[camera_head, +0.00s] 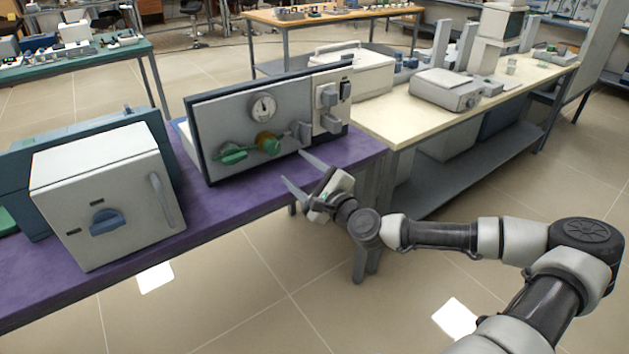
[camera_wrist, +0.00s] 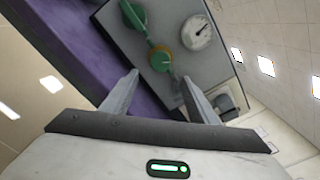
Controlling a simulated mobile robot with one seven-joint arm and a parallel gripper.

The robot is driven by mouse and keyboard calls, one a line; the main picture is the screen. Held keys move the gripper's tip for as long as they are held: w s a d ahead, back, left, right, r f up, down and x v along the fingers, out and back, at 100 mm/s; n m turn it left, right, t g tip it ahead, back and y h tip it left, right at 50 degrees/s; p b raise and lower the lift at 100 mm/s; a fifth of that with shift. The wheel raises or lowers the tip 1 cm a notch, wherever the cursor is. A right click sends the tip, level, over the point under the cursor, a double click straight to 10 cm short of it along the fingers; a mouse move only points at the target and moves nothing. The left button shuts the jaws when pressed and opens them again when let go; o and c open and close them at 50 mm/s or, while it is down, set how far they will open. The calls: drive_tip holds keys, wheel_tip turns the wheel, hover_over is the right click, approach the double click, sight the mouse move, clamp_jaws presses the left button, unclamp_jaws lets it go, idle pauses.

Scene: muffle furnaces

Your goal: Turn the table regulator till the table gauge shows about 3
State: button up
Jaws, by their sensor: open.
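The table gauge (camera_head: 263,107) is a round white dial on the upper front of a grey panel unit (camera_head: 226,113); it also shows in the wrist view (camera_wrist: 199,33). Its needle is dark, but the number is too small to read. Below it is a round green and brass knob (camera_head: 268,142), which looks like the table regulator; it also shows in the wrist view (camera_wrist: 160,58). My gripper (camera_head: 292,166) is open and empty in front of the panel, below and right of the knob. In the wrist view the fingertips (camera_wrist: 159,79) point toward the knob, apart from it.
A white furnace (camera_head: 105,180) with a blue knob stands left on the purple table (camera_head: 222,205). A cream bench (camera_head: 398,124) stands behind right. Floor before the table is clear.

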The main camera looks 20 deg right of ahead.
drive_tip(key=v, duration=0.7)
drive_tip(key=shift+s, duration=0.15)
idle(1.0)
